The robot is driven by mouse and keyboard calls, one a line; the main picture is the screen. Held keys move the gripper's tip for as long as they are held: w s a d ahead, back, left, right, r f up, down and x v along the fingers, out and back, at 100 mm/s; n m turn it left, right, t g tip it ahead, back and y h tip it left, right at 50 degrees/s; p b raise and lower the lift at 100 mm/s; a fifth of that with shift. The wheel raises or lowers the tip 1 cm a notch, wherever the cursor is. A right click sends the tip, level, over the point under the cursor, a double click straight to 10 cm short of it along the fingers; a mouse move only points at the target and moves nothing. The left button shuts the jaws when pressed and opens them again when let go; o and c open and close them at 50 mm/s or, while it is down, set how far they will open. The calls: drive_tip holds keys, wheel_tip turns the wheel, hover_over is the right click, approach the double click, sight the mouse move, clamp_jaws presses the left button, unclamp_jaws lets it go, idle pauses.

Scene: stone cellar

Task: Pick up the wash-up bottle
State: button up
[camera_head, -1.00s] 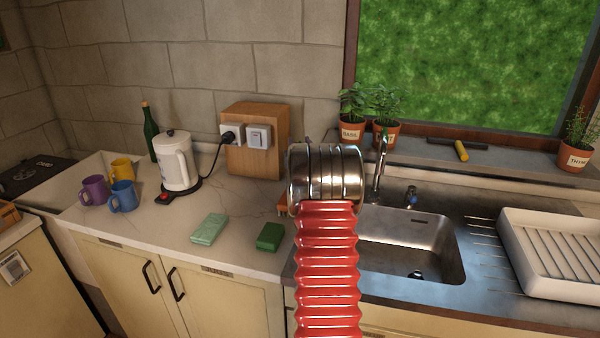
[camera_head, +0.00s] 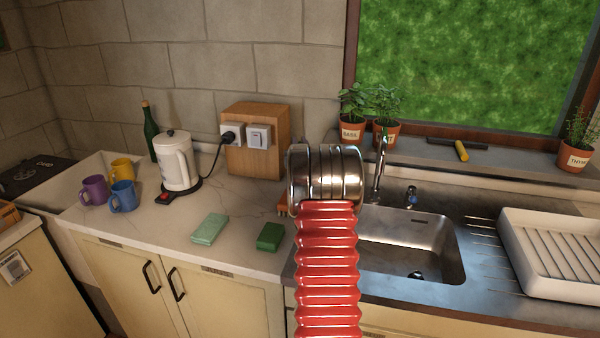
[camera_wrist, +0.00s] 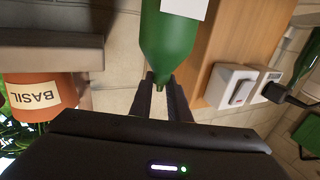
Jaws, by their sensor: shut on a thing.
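The wash-up bottle, green with a white label (camera_wrist: 168,40), shows at the top middle of the wrist view, its narrow end pointing toward my gripper. My gripper (camera_wrist: 162,90) is shut on this narrow end, one dark finger on each side. The lower part of the bottle runs out of the frame, so I cannot see what is under it. In the head view my own arm hides both the gripper and this bottle.
A wooden box with sockets (camera_head: 256,140) stands beside the arm, also close to the bottle in the wrist view. Basil pots (camera_head: 353,132) stand on the sill. A green sponge (camera_head: 270,237), pale cloth block (camera_head: 209,229), kettle (camera_head: 177,165) and sink (camera_head: 410,245) are around.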

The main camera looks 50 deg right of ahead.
clamp_jaws()
idle(0.8)
drive_tip(key=shift+r, duration=0.1)
wheel_tip(320, 180, up, 10)
drive_tip(key=shift+f, duration=0.1)
idle(0.6)
idle(0.5)
